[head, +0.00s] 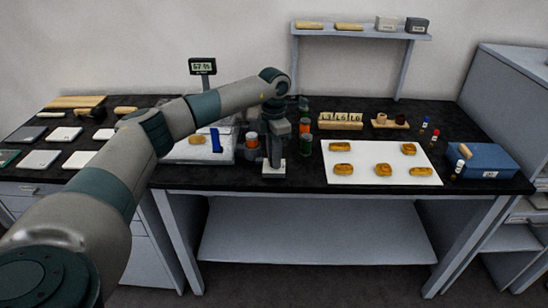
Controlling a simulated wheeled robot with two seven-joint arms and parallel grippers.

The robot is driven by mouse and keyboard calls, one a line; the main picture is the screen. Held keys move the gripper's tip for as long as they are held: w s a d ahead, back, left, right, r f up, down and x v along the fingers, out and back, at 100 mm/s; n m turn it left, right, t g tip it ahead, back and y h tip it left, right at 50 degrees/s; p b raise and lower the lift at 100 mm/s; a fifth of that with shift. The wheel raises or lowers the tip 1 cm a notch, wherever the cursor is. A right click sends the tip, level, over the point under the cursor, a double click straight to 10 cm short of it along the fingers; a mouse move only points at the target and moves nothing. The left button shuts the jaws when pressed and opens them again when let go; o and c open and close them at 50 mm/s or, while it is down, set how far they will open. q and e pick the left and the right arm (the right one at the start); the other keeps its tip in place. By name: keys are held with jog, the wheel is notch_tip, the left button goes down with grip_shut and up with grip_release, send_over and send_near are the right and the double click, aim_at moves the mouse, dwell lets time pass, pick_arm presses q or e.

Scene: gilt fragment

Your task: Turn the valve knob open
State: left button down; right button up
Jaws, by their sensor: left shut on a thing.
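My left arm reaches in from the left over the dark bench, and my left gripper (275,160) points down near the bench's front middle. It is shut on what seems to be the valve knob, which the fingers hide. A small pale block (273,172), apparently the valve's base, shows right below the fingertips. How far the knob is turned cannot be told. My right gripper is not in view.
A white sheet (366,176) with several golden fragments lies to the right. A blue box (490,163) is at the far right. A scale display (202,67) stands behind.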

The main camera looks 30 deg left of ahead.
pick_arm(q)
jog(key=shift+r, duration=0.15)
jog(key=c, duration=1.5)
grip_release()
jog(key=shift+c, duration=0.2)
jog(key=shift+w+r, duration=0.1)
jog(key=shift+r, duration=0.6)
notch_tip(320, 180, up, 16)
jog(key=b, duration=0.3)
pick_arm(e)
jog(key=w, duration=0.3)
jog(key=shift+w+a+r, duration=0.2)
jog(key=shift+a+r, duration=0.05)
pick_arm(q)
jog(key=shift+a+f, duration=0.1)
